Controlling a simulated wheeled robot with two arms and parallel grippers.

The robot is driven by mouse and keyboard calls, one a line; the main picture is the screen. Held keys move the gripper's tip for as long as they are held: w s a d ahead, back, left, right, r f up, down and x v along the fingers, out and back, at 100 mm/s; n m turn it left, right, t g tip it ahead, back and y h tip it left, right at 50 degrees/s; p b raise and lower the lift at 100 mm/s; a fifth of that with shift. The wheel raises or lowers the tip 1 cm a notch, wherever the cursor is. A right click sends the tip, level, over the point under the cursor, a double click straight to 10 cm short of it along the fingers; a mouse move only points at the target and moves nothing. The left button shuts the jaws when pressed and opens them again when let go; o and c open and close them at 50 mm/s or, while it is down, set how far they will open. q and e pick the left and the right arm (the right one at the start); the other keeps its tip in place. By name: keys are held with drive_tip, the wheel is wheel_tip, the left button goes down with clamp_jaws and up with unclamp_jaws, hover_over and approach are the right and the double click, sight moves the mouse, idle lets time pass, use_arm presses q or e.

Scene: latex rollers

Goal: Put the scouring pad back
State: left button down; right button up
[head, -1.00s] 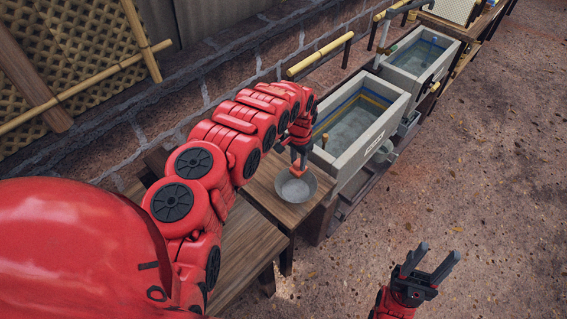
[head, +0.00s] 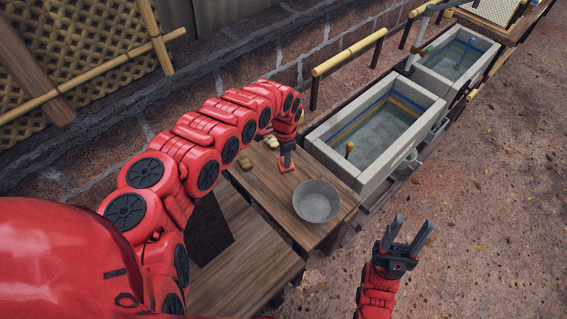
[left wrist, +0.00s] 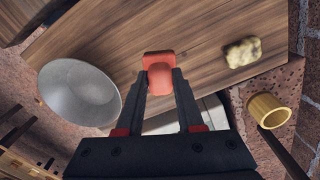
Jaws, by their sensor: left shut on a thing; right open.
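The scouring pad appears to be a small red-orange block (left wrist: 159,72) between my left fingertips in the left wrist view. My left gripper (left wrist: 160,84) is shut on it. In the head view this red block (head: 286,167) is at the tip of my left gripper (head: 287,159), low over the wooden table (head: 262,187), left of the grey metal bowl (head: 317,203). I cannot tell whether it touches the wood. The bowl also shows in the left wrist view (left wrist: 80,93). My right gripper (head: 408,235) is open and empty, over the ground at the right.
A grey water trough (head: 357,178) stands right of the table, a second trough (head: 425,73) beyond. A yellow bamboo rail (head: 349,54) runs behind.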

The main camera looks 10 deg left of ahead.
sight(280, 163)
use_arm(q)
drive_tip(key=shift+s+d+f, duration=0.1)
drive_tip(key=shift+f, duration=0.3)
wheel_tip(280, 163, down, 3)
drive_tip(key=shift+r, duration=0.1)
drive_tip(key=shift+f, duration=0.2)
drive_tip(key=shift+f, duration=0.2)
drive_tip(key=c, duration=0.5)
unclamp_jaws()
drive_tip(key=shift+c, duration=0.2)
drive_tip(key=shift+r, duration=0.1)
